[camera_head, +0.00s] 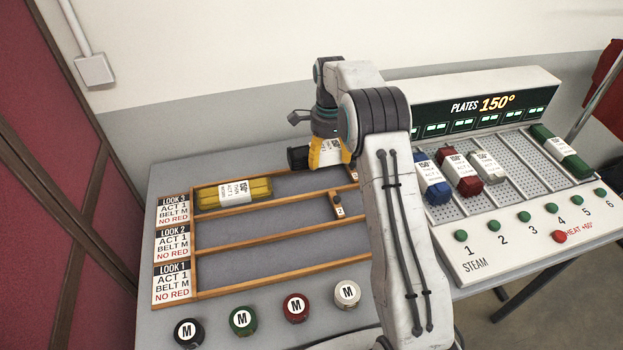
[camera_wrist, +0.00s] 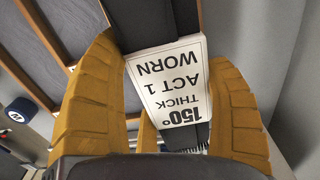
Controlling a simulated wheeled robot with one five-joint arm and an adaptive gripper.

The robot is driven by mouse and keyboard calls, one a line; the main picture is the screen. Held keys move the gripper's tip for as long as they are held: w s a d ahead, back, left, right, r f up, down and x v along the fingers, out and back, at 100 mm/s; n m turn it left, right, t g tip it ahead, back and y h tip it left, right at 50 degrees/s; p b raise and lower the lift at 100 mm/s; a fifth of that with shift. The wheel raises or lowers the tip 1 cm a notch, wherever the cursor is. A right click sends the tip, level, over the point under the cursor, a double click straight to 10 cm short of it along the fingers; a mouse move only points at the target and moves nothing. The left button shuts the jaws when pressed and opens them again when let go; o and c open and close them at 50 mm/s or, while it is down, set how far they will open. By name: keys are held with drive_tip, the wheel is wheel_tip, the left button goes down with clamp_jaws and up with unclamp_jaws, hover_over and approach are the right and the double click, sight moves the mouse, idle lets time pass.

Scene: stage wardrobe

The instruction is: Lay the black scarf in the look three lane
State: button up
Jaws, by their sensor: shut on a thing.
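My gripper (camera_head: 331,160) is shut on the black scarf (camera_head: 298,158), a dark roll whose end sticks out left of the yellow fingers. In the wrist view the scarf (camera_wrist: 150,22) lies between both fingers, with a white label reading 150°, THICK, ACT 1, WORN. My gripper is at the back of the wooden rack, near the far rail of the look three lane (camera_head: 293,187); whether the scarf touches anything below is unclear. That lane is the farthest one, marked LOOK 3, ACT 1, BELT M, NO RED. A yellow scarf (camera_head: 213,197) with a white label lies at its left end.
The LOOK 2 lane (camera_head: 255,227) and LOOK 1 lane (camera_head: 270,260) look bare where visible. A small tagged brown piece (camera_head: 336,200) sits by a rail. Several M-marked pucks (camera_head: 242,320) stand in front. At right, the steam plates (camera_head: 503,168) hold blue, red, white and green rolls. My arm hides the rack's right end.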

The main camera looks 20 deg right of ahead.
hover_over(312, 186)
wheel_tip(312, 186, down, 3)
drive_tip(key=shift+r, duration=0.1)
drive_tip(key=shift+w+f+p, duration=0.1)
drive_tip(key=shift+f+p, duration=0.4)
drive_tip(key=shift+f, duration=1.45)
drive_tip(key=shift+f, duration=0.15)
drive_tip(key=o, duration=1.3)
drive_tip(key=shift+c, duration=0.2)
